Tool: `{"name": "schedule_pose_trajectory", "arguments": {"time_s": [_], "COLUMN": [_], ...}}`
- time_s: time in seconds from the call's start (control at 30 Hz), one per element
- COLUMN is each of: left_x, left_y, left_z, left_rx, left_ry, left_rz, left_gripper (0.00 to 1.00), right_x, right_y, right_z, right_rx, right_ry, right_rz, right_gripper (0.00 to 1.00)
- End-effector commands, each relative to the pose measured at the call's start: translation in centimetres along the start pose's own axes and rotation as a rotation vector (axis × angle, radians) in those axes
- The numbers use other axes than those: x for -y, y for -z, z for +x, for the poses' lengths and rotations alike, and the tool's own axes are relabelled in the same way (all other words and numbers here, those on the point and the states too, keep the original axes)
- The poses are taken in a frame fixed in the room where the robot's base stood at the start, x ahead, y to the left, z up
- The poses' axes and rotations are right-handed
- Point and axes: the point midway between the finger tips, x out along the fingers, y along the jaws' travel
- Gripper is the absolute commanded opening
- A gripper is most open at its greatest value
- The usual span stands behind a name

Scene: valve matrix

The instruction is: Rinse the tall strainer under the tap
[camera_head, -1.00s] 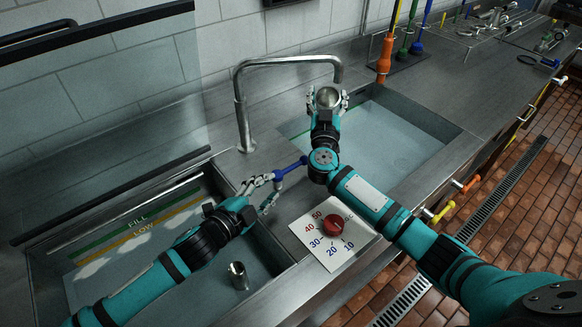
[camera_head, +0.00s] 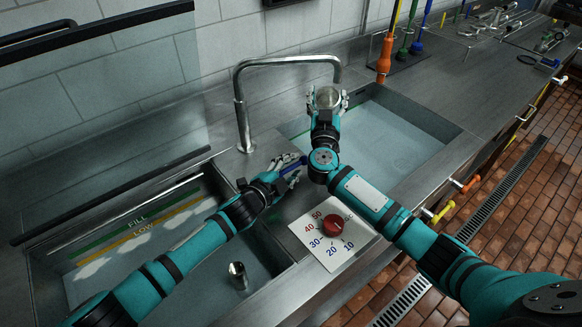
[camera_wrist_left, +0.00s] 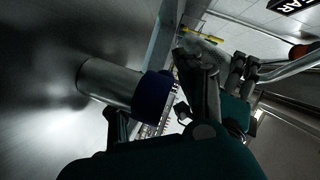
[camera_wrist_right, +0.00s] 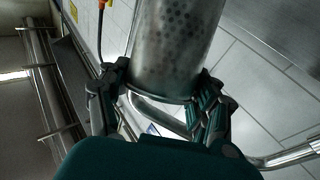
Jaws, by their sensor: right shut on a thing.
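The tall strainer (camera_head: 328,98), a perforated metal cylinder, is in my right gripper (camera_head: 326,108), at the end of the tap (camera_head: 290,62). The right wrist view shows the strainer's perforated wall (camera_wrist_right: 172,45) between the fingers (camera_wrist_right: 160,95), which are shut on it. My left gripper (camera_head: 288,172) is at the tap's blue-ended handle (camera_head: 291,161), beside the tap's base. The left wrist view shows the blue end (camera_wrist_left: 153,97) between spread fingers (camera_wrist_left: 155,90); firm contact is not visible. Whether water runs from the spout cannot be made out.
A small metal cup (camera_head: 238,275) stands in the left basin, marked FILL and LOW. The right basin (camera_head: 395,140) is open. A red dial (camera_head: 333,225) on a numbered plate lies at the counter front. Brushes (camera_head: 384,55) stand at the back right.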

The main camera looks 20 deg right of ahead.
Motion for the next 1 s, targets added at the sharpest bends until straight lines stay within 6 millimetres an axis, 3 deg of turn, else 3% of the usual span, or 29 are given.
{"name": "schedule_pose_trajectory", "arguments": {"time_s": [0.27,0.53,1.0], "left_x": [0.0,0.0,-0.02], "left_y": [0.01,0.01,0.02], "left_z": [0.08,0.06,0.05], "left_rx": [0.0,0.0,-0.01], "left_ry": [0.0,0.0,-0.007], "left_rz": [0.0,0.0,0.007], "left_gripper": [0.35,0.0,0.0], "right_x": [0.0,0.0,0.0], "right_y": [0.09,0.1,0.09], "right_z": [0.02,0.03,0.03], "right_rx": [-0.002,-0.002,-0.002], "right_ry": [0.0,0.0,0.0], "right_rz": [0.001,0.001,0.0], "right_gripper": [0.07,0.07,0.07]}}
